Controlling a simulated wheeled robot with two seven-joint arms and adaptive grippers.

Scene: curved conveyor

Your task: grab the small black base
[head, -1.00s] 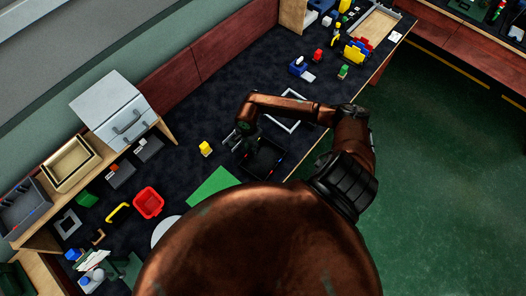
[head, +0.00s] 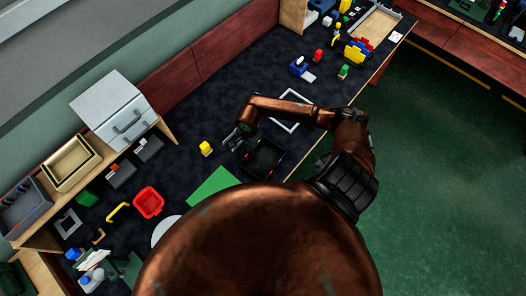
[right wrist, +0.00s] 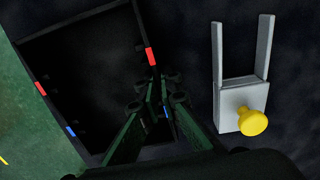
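A black open-topped tray (head: 266,158) with red and blue marks lies on the dark tabletop and is the black base-like thing nearest my right gripper. It fills the left of the right wrist view (right wrist: 85,70). My right gripper (head: 237,140) is at the tray's left edge in the head view. In the right wrist view its green fingers (right wrist: 160,98) stand on either side of the tray's marked wall. Whether they press on that wall is too dark to tell. My left gripper is not in view.
A grey forked piece with a yellow knob (right wrist: 240,108) lies close beside the gripper. A green plate (head: 212,186), a red bin (head: 148,202) and a white frame (head: 291,112) lie around the tray.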

